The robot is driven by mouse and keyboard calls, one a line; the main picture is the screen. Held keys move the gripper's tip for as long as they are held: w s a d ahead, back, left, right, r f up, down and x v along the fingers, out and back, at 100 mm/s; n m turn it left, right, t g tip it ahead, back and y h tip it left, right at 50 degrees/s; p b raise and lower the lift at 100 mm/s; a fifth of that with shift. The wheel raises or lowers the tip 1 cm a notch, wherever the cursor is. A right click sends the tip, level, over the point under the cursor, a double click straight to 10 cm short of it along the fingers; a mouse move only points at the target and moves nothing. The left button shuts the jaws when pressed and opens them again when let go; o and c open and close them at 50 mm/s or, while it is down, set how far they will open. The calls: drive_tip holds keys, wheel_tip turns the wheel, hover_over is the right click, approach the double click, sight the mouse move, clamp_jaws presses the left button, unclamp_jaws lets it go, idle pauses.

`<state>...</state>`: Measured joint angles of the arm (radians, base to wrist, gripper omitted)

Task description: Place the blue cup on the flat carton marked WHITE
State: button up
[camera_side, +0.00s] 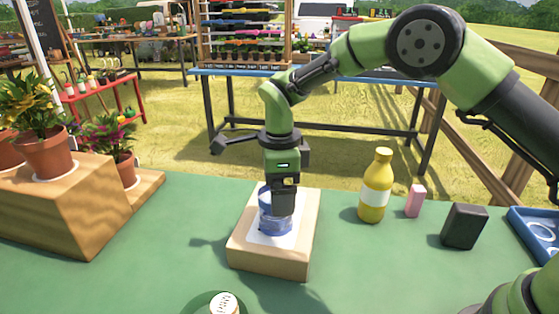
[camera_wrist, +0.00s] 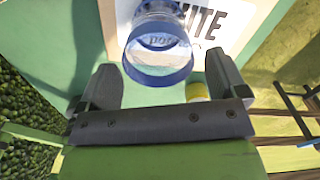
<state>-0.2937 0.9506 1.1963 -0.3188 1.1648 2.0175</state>
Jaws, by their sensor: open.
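The blue cup (camera_side: 268,221), clear with a blue rim, stands upright on the white label on top of the flat tan carton (camera_side: 267,260). In the wrist view the cup (camera_wrist: 158,62) shows its open mouth, and the letters "ITE" are readable beside it on the carton label (camera_wrist: 222,25). My gripper (camera_side: 283,207) points down at the cup, its fingers partly covering it in the side view. In the wrist view my gripper (camera_wrist: 163,78) is open, one finger on each side of the cup, with visible gaps.
A yellow bottle (camera_side: 376,188), a pink block (camera_side: 415,201), a black box (camera_side: 464,226) and a blue tray (camera_side: 521,230) stand right of the carton. A white-topped item (camera_side: 223,303) is at the front edge. Potted plants on wooden steps (camera_side: 75,208) fill the left.

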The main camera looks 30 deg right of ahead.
wheel_tip(320, 180, up, 8)
drive_tip(key=shift+f, duration=0.2)
drive_tip(key=s+d+r+n+t+y, duration=0.15)
drive_tip(key=s+d+r+n, duration=0.3)
drive_tip(key=r, duration=0.45)
drive_tip(key=s+d+r+n+t, duration=0.1)
drive_tip(key=s+d+n+t, duration=0.1)
drive_tip(key=s+n, duration=0.5)
drive_tip(key=s+d+r+n+t, duration=0.1)
drive_tip(key=s+d+n+t, duration=0.1)
drive_tip(key=s+n, duration=0.6)
drive_tip(key=s+t, duration=0.1)
drive_tip(key=s, duration=0.4)
drive_tip(key=shift+d+t, duration=0.3)
drive_tip(key=shift+t, duration=0.05)
